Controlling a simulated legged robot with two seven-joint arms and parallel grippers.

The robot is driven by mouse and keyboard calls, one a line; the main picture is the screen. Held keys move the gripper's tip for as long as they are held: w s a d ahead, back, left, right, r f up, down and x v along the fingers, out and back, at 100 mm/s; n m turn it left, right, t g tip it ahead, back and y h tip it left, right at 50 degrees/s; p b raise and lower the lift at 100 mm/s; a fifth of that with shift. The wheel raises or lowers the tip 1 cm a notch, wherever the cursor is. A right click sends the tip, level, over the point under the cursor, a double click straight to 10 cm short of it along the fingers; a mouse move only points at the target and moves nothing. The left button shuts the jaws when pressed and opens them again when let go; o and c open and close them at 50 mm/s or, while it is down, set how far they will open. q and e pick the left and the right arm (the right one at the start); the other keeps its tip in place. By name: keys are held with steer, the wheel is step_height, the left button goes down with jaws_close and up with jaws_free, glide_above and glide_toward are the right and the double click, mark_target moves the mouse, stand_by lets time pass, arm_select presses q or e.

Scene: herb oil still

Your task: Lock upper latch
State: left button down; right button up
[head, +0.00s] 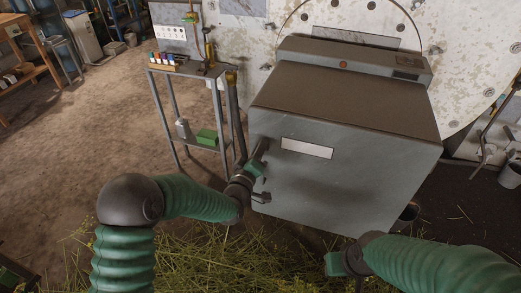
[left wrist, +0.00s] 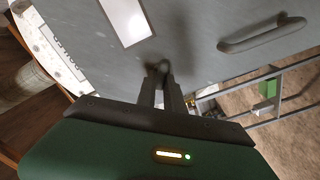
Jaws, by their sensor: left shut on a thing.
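A grey metal box (head: 350,172) with a flat front door stands in front of a large pale drum. My left gripper (head: 261,149) is at the upper left edge of the door, where the upper latch is. In the left wrist view its two dark fingers (left wrist: 164,84) are close together, shut on the dark upper latch (left wrist: 163,67); only the latch's end shows past the tips. A lower handle (head: 262,197) is below it on the same edge; a grey bar handle (left wrist: 262,35) shows in the left wrist view. My right gripper (head: 336,263) is low, apart from the door; its fingers are unclear.
A metal stand (head: 190,72) with small bottles on top and a green box (head: 207,137) on its lower shelf is left of the grey box. Cut herbs (head: 200,258) lie in front, below. Brown floor (head: 80,140) is open at left. A bucket (head: 510,175) is at far right.

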arm_select(q)
steer(key=shift+a+f+n+b, duration=0.1)
steer(key=shift+n+b, duration=0.1)
steer(key=shift+n, duration=1.05)
steer(key=shift+a+f+n+b, duration=0.1)
steer(key=shift+f+n+b, duration=0.05)
steer(key=shift+n, duration=1.15)
steer(key=shift+f+n+b, duration=0.1)
steer(key=shift+n+b, duration=0.1)
steer(key=shift+n, duration=1.05)
steer(key=c, duration=1.5)
jaws_free()
steer(key=shift+w+f, duration=0.15)
steer(key=shift+o, duration=0.2)
steer(key=p+v, duration=0.1)
steer(key=v, duration=1.6)
